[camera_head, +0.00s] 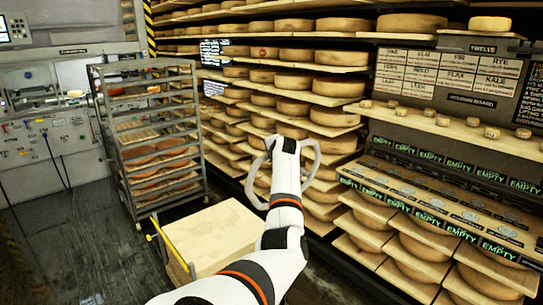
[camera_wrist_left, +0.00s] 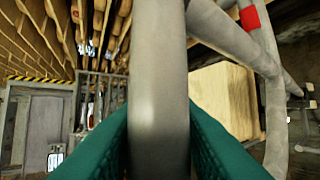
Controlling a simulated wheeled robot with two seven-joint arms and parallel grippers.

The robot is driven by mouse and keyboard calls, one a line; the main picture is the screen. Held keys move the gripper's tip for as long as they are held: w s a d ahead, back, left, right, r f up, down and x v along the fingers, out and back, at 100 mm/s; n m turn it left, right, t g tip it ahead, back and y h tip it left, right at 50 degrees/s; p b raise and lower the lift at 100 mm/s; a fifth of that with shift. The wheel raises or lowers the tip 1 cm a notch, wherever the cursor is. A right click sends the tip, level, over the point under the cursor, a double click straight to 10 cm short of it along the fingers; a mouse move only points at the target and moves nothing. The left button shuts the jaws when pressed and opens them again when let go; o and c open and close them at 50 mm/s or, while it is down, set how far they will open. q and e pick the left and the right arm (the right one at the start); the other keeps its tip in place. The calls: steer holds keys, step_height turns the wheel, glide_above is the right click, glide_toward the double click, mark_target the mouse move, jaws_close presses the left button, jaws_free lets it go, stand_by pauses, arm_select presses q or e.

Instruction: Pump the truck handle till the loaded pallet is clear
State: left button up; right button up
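The truck handle (camera_head: 252,182) is a grey loop standing upright in the middle of the head view. My left gripper (camera_head: 286,147) is at the top of this loop, its fingers hidden behind my wrist. In the left wrist view the teal fingers lie on both sides of the thick grey handle bar (camera_wrist_left: 160,85) and appear closed against it. A big pale block-like load (camera_head: 222,238) sits low behind my forearm; it also shows in the left wrist view (camera_wrist_left: 222,98). The pallet's underside and its gap to the floor are hidden. My right gripper is not in view.
A metal rack (camera_head: 150,125) with trays stands left of the load. A yellow bar (camera_head: 168,243) runs along the load's left side. Shelves of cheese wheels (camera_head: 330,88) line the back and right. Dark floor (camera_head: 70,240) is open at the left.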

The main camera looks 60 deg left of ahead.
arm_select(q)
steer(key=o, duration=0.3)
steer(key=b+v, duration=0.2)
steer(key=v, duration=1)
steer(key=shift+b, duration=0.35)
steer(key=shift+a, duration=0.1)
